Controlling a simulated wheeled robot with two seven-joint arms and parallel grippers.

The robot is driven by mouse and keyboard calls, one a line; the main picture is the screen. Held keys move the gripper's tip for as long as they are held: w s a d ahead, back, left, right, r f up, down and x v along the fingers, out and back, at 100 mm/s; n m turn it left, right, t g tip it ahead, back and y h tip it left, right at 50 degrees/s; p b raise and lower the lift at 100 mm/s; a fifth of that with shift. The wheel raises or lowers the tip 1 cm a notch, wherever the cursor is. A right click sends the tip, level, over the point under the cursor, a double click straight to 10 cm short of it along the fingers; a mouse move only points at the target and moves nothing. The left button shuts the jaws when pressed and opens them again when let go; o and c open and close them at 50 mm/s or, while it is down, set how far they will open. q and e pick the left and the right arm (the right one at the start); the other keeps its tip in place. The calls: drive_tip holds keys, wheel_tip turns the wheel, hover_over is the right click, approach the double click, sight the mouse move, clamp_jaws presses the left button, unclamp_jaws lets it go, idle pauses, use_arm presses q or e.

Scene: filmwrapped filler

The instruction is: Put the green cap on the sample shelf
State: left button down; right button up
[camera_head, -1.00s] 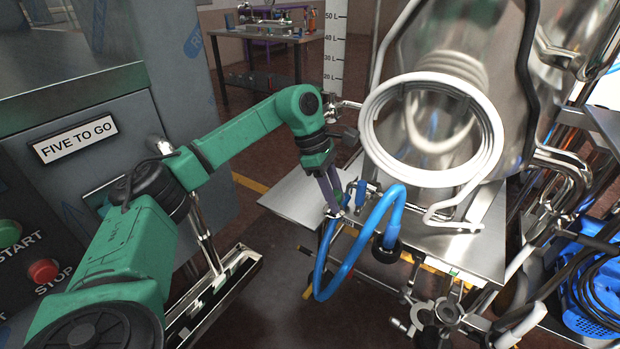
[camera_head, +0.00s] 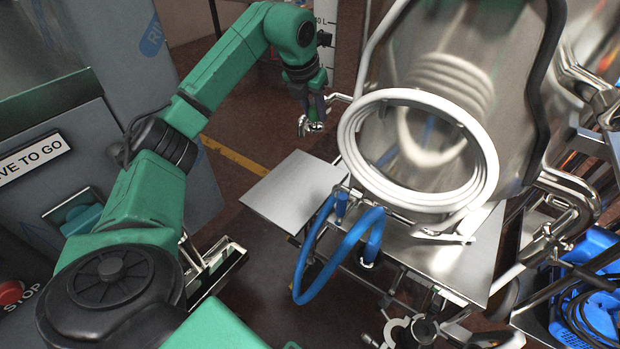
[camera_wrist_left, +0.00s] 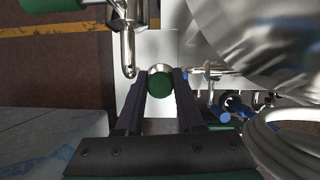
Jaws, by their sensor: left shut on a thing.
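My left gripper (camera_head: 314,112) is in the upper middle of the head view, pointing down, above and beyond the flat steel shelf (camera_head: 288,188). In the left wrist view its two dark fingers (camera_wrist_left: 160,100) are closed on the green cap (camera_wrist_left: 160,84), a round dark green piece with a shiny metal edge. In the head view only a small silvery part shows at the fingertips, and the green of the cap cannot be made out. The bare steel shelf lies beyond the fingers in the left wrist view (camera_wrist_left: 160,45). My right gripper is not in view.
A large steel vessel with a white ring opening (camera_head: 352,150) stands right of the gripper. A blue hose (camera_head: 303,265) loops at the shelf's front. A metal pipe fitting (camera_wrist_left: 128,55) stands close left of the fingers. The shelf's left part is clear.

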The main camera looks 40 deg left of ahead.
use_arm(q)
wheel_tip(320, 180, down, 24)
drive_tip(key=b, duration=0.5)
drive_tip(key=shift+r, duration=0.25)
drive_tip(key=shift+f, duration=0.2)
drive_tip(key=shift+r, duration=0.1)
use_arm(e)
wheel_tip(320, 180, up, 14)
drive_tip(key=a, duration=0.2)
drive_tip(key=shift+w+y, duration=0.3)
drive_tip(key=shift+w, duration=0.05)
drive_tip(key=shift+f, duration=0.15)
use_arm(q)
drive_tip(key=c, duration=0.5)
unclamp_jaws()
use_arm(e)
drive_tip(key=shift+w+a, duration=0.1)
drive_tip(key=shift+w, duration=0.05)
